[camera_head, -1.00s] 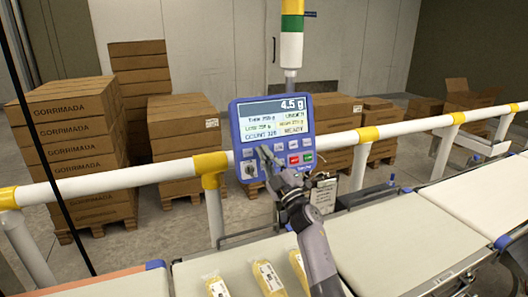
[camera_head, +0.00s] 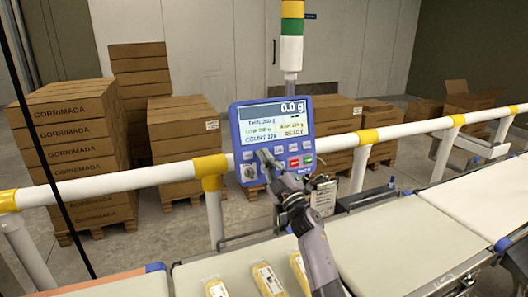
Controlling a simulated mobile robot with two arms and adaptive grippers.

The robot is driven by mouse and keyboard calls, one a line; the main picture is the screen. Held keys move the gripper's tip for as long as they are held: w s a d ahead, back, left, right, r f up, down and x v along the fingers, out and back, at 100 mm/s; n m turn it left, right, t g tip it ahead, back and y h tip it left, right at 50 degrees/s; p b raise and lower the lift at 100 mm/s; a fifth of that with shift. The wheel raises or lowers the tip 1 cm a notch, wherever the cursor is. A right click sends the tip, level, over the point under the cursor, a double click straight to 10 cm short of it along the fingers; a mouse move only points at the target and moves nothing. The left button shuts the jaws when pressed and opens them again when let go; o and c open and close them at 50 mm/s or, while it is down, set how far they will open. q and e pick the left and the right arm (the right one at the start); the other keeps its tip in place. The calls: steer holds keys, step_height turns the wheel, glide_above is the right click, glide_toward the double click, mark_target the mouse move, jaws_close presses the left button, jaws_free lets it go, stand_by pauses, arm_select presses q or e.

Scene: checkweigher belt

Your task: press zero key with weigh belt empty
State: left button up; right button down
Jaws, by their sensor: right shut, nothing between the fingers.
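The blue weigher terminal (camera_head: 272,136) stands behind the belts, and its screen (camera_head: 278,119) reads 0.0 g on the top line. Below the screen are small keys, with a red key (camera_head: 294,163) and a green key (camera_head: 308,159) at the right. My right gripper (camera_head: 265,157) is shut and empty, its tips at the keys left of the red one. It hides part of the keypad, and I cannot tell whether it touches a key or read the labels. The middle belt (camera_head: 400,240) looks bare. My left gripper is not in view.
Several yellow packs (camera_head: 267,279) lie on the near belt left of my right arm. A white and yellow guard rail (camera_head: 110,178) runs behind the belts. A signal tower (camera_head: 292,48) rises above the terminal. Cartons (camera_head: 72,140) stand behind the rail.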

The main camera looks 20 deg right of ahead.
steer(key=shift+s+r, duration=0.2)
steer(key=shift+s, duration=0.2)
steer(key=s+p, duration=0.2)
steer(key=s+r+p, duration=0.1)
steer(key=s+p, duration=0.1)
steer(key=shift+s+a+r, duration=0.15)
steer(key=shift+s+a, duration=0.05)
steer(key=shift+s, duration=0.2)
stand_by(0.7)
